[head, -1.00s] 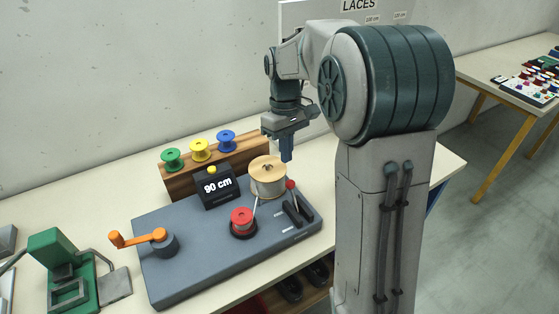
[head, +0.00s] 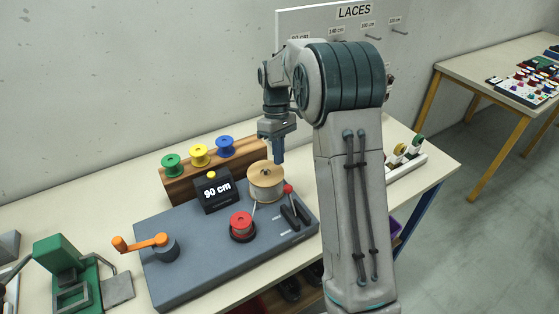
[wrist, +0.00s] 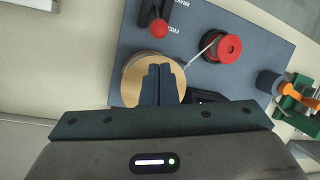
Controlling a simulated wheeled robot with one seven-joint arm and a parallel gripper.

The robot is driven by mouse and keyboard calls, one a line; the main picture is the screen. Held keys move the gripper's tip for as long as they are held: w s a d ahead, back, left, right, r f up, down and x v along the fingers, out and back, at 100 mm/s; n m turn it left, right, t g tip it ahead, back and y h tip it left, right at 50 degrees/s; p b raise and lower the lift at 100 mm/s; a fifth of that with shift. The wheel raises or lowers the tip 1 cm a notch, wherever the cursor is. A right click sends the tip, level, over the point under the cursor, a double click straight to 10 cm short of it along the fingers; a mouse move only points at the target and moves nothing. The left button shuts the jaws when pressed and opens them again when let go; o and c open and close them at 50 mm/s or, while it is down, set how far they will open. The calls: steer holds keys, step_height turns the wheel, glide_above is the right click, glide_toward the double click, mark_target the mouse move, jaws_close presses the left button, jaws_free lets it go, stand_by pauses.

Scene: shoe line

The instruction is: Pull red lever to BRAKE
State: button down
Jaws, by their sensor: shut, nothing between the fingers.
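The red-knobbed lever (head: 288,189) stands on the right part of the grey machine base (head: 190,262), beside dark slots with small white labels. In the wrist view its red knob (wrist: 159,28) is near the top, with labels that seem to read BRAKE and FREE beside it. My gripper (head: 279,160) is shut and empty, pointing down above the wooden drum (head: 266,183), behind the lever. In the wrist view the shut fingers (wrist: 159,70) overlap the drum and are apart from the knob.
A red spool (head: 241,224), an orange crank (head: 142,243) and a 90 cm display (head: 214,190) sit on the base. Green, yellow and blue spools stand on a wooden block (head: 180,186) behind. A green tool (head: 65,270) is at left. A LACES board (head: 300,25) stands at the back.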

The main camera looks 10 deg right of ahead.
mark_target(292, 201)
steer(key=p+x, duration=0.1)
steer(key=x, duration=0.7)
steer(key=shift+s+f, duration=0.1)
steer(key=shift+f, duration=0.05)
steer(key=shift+s+d, duration=0.1)
steer(key=shift+d, duration=0.05)
